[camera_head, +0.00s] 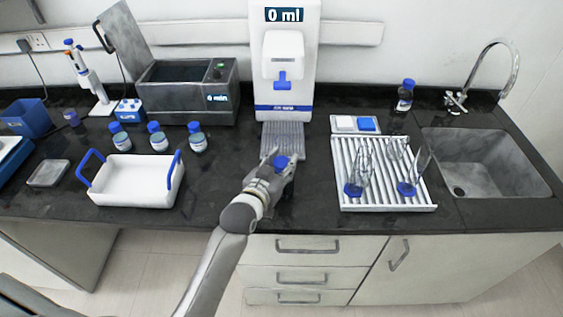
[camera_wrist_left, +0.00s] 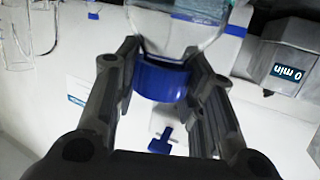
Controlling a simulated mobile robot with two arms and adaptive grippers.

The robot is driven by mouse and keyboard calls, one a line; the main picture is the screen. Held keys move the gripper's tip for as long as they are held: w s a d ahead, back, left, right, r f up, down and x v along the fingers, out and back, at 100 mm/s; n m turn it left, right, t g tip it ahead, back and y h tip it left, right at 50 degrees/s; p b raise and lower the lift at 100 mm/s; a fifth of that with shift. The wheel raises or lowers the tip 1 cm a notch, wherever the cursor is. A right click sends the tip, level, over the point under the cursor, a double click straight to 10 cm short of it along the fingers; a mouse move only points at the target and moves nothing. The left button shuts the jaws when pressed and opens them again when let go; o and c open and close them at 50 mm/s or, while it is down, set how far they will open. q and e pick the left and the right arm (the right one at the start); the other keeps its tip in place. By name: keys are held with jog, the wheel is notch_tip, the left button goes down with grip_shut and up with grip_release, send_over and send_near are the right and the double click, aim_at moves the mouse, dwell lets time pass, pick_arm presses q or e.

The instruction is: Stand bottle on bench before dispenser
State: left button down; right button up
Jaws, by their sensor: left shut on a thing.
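The bottle has a blue cap (camera_head: 282,162), and its body is mostly hidden by my left gripper (camera_head: 277,165) in the head view. In the left wrist view the blue cap (camera_wrist_left: 163,80) sits between the two fingers, with the clear glass body (camera_wrist_left: 190,40) beside it. My left gripper is shut on the bottle around its cap end. The white dispenser (camera_head: 284,92) reads "0 ml" and stands behind, with a ribbed grey tray (camera_head: 283,133) at its foot. The gripper is at the tray's front edge, over the dark bench (camera_head: 225,195). I cannot tell whether the bottle touches the bench. My right gripper is out of view.
A draining rack (camera_head: 385,205) with glassware stands to the right, near the sink (camera_head: 490,165). A white basket (camera_head: 130,180) with blue handles is at left, with several blue-capped bottles (camera_head: 158,137) behind it. A bath reading "0 min" (camera_head: 188,95) is at back left.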

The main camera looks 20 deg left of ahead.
pick_arm(q)
jog(key=shift+f, duration=0.25)
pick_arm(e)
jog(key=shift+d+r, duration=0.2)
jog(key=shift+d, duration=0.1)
pick_arm(q)
jog(key=shift+f, duration=0.1)
jog(key=shift+f, duration=0.15)
jog(key=c, duration=0.9)
grip_release()
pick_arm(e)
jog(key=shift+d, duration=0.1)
